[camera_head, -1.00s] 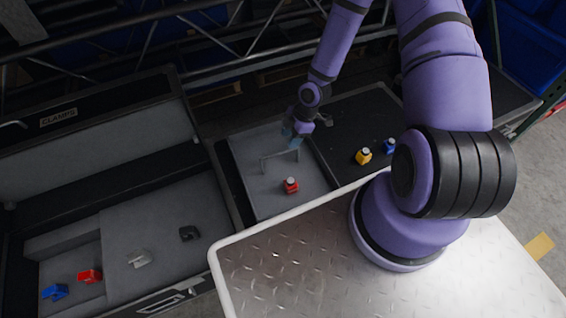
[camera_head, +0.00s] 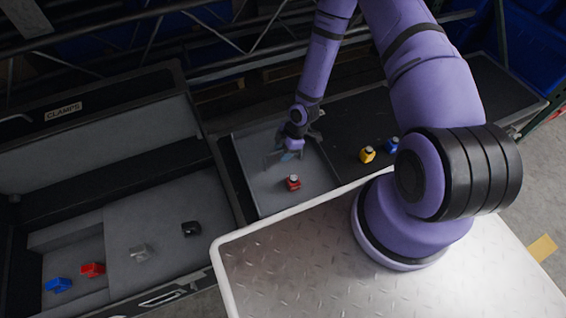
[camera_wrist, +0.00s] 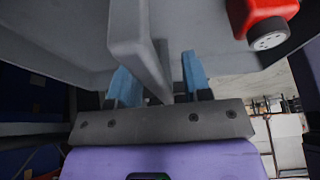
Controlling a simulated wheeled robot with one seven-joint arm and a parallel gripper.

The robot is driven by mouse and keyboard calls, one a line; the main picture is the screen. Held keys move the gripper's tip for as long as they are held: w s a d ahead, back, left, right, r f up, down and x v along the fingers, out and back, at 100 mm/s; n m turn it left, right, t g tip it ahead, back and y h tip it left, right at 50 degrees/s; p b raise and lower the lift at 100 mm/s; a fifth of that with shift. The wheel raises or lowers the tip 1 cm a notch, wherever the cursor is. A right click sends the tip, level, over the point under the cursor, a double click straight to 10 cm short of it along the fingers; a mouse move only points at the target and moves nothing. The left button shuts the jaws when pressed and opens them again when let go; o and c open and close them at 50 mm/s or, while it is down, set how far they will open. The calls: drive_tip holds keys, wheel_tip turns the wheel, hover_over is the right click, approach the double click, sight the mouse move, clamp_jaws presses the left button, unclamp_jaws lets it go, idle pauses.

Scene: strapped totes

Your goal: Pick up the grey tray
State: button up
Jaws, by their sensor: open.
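The grey tray (camera_head: 263,190) lies flat at the centre of the head view, on a dark surface. It has an upright grey bar handle, clearest in the wrist view (camera_wrist: 143,45), where the tray's grey surface (camera_wrist: 60,28) fills the top. My gripper (camera_head: 284,154) is over the far part of the tray. In the wrist view my gripper (camera_wrist: 160,78) is open, with its two blue fingers on either side of the handle. A gap shows beside the handle; contact is hard to tell.
An open case labelled CLAMPS (camera_head: 62,110) with several clamps is at left. Metal truss bars (camera_head: 225,62) run behind my arm.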

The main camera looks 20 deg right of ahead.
drive_tip(key=shift+f, duration=0.25)
idle(0.5)
drive_tip(key=shift+c, duration=0.3)
clamp_jaws()
idle(1.1)
